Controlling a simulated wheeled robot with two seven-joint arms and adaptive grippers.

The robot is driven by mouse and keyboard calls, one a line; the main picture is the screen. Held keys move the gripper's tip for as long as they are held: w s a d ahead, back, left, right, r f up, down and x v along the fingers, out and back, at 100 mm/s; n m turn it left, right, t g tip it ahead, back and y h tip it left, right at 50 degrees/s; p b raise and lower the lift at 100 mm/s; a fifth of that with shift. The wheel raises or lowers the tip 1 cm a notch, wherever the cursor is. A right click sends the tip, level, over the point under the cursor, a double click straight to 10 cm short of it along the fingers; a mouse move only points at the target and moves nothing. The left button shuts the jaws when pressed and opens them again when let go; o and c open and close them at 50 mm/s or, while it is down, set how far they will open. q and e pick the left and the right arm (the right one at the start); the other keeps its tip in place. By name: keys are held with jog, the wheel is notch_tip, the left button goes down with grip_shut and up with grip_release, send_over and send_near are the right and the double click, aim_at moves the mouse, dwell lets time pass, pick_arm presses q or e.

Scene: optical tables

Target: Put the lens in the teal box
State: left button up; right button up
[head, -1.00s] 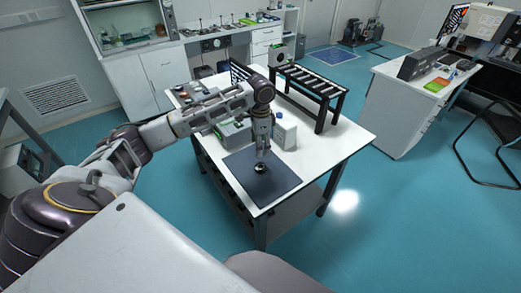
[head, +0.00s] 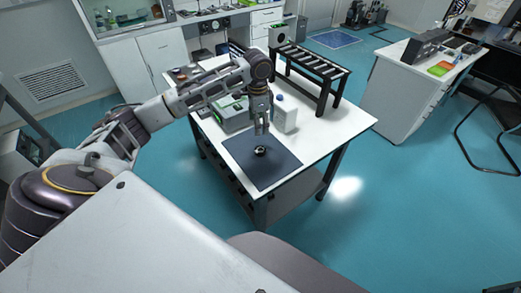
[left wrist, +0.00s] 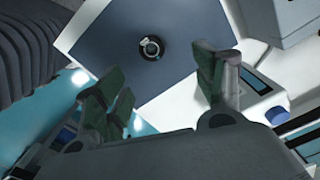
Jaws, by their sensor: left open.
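The lens (head: 261,150) is a small round dark piece with a bright rim. It lies on the dark mat (head: 262,172) on the white table. In the left wrist view the lens (left wrist: 151,47) shows on the mat beyond my fingertips. My left gripper (head: 262,131) is above the far part of the mat, just behind the lens in the head view. Its fingers are spread apart and empty in the left wrist view (left wrist: 163,88). I cannot make out a teal box for certain. My right gripper is not in view.
A black roller rack (head: 313,70) stands at the back right. The table's right side is clear.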

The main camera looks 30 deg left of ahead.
pick_arm(q)
jog(key=shift+s+d+r+m+h, duration=0.1)
jog(key=shift+r+m+h, duration=0.15)
jog(key=shift+m, duration=1.3)
jog(key=shift+w+a+r+m+h, duration=0.1)
jog(key=shift+r+m+h, duration=0.1)
jog(key=shift+m, duration=1.3)
jog(key=shift+s+d+r+m+h, duration=0.15)
jog(key=shift+m+h, duration=0.1)
jog(key=shift+m, duration=1.3)
jog(key=shift+f, duration=0.1)
send_over(260, 149)
jog(key=shift+w+d+f, duration=0.1)
jog(key=shift+f, duration=2)
jog(key=shift+w+d+f, duration=0.1)
jog(key=shift+f, duration=2)
jog(key=shift+a, duration=0.1)
jog(key=shift+s+a+f, duration=0.1)
jog(key=shift+s+f, duration=0.05)
jog(key=shift+f, duration=0.8)
jog(key=shift+s+a+f, duration=0.1)
jog(key=shift+s+f, duration=0.05)
jog(key=shift+f, duration=0.8)
jog(key=shift+d+f, duration=0.15)
jog(key=shift+f, duration=0.55)
